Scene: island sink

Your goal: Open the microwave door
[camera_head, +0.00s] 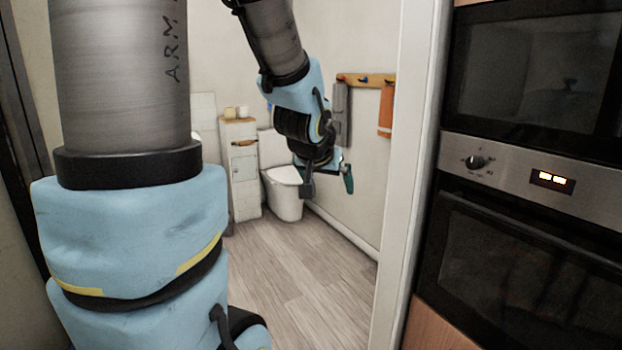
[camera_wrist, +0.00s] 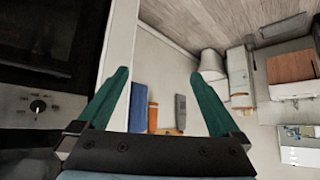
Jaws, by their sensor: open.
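The microwave (camera_head: 540,70) is the dark glass-fronted unit at the upper right of the head view, built in above an oven. Its door looks shut, and its top and right side are cut off by the frame. No handle shows on the visible part. My gripper (camera_head: 330,178) is in the middle of the head view, left of the microwave and apart from it, beyond the white wall edge. In the wrist view my gripper (camera_wrist: 160,75) has its two green fingers spread with nothing between them. That view looks upside down, with the floor at the top.
The oven (camera_head: 520,270) sits under the microwave, with a control panel (camera_head: 500,165) that also shows in the wrist view (camera_wrist: 38,106). A white door frame (camera_head: 405,170) stands left of them. A toilet (camera_head: 284,190) and narrow cabinet (camera_head: 243,170) are behind. The wood floor (camera_head: 300,270) is clear.

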